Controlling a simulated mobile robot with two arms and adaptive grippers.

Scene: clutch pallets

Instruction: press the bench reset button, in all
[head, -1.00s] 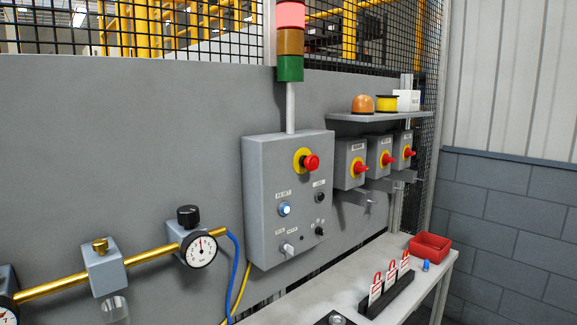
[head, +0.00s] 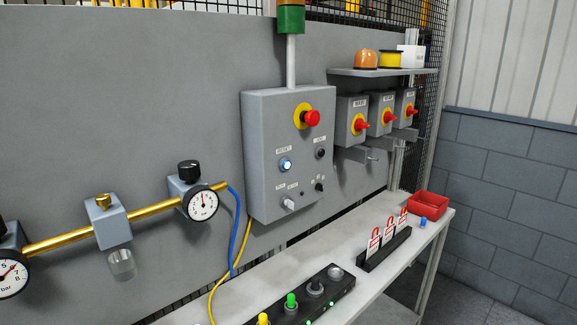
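The reset button (head: 286,165) is a round button with a lit blue-white face under a RESET label. It sits on the left part of the grey control box (head: 262,130) mounted on the panel. A red emergency stop knob (head: 311,118) on a yellow ring is above it. A dark button (head: 320,153) is to its right, and a light selector knob (head: 288,203) and a dark knob (head: 319,187) are below. Neither of my grippers shows in the head view, and nothing covers the button.
A bench (head: 273,265) below the box holds a black strip with green and yellow knobs (head: 315,287), a rack of red padlock tags (head: 388,248) and a red bin (head: 428,205). A brass pipe (head: 60,242) with gauges runs at left. Red-handled switches (head: 362,126) are at right.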

